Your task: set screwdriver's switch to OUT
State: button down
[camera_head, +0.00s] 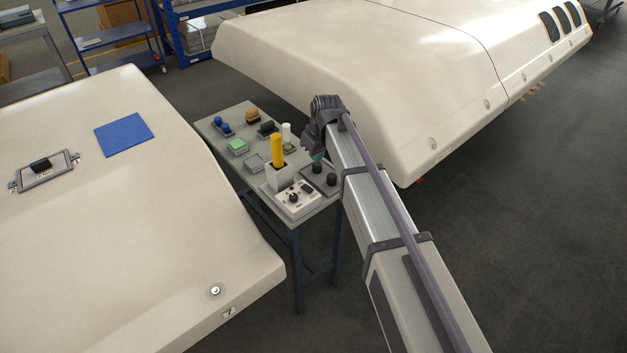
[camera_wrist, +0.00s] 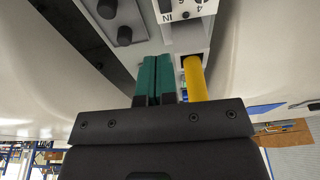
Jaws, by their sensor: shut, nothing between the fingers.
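The yellow screwdriver (camera_head: 277,150) stands upright in a white holder (camera_head: 280,179) on the small table. A white control box (camera_head: 283,203) with dark knobs sits at the holder's front. In the wrist view the yellow handle (camera_wrist: 195,80) is just right of my gripper (camera_wrist: 157,60). The box's lettered face (camera_wrist: 184,14) is cut off at the top edge there; "IN" is readable, the switch's position is not. My gripper's teal fingers are shut and empty, apart from the handle. In the head view my gripper (camera_head: 318,157) is right of the screwdriver and partly hidden by my arm.
A dark grey plate with black knobs (camera_head: 320,179) lies right of the holder. Behind are a green block (camera_head: 238,146), a grey tray (camera_head: 254,162), a white cylinder (camera_head: 287,133) and blue balls (camera_head: 222,125). Large cream panels (camera_head: 130,230) flank the table (camera_head: 225,165).

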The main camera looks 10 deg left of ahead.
aim_at(312, 189)
jog(key=shift+s+d+r, duration=0.1)
jog(key=shift+s, duration=0.15)
jog(key=b+x, duration=0.8)
jog(key=x, duration=0.1)
jog(key=d+b+x, duration=0.1)
jog(key=b+x, duration=0.3)
jog(key=b, duration=0.1)
jog(key=shift+s+f, duration=0.35)
jog(key=shift+s+f+b, duration=0.1)
jog(key=shift+f+b, duration=0.25)
jog(key=shift+b, duration=0.15)
jog(key=shift+r, duration=0.1)
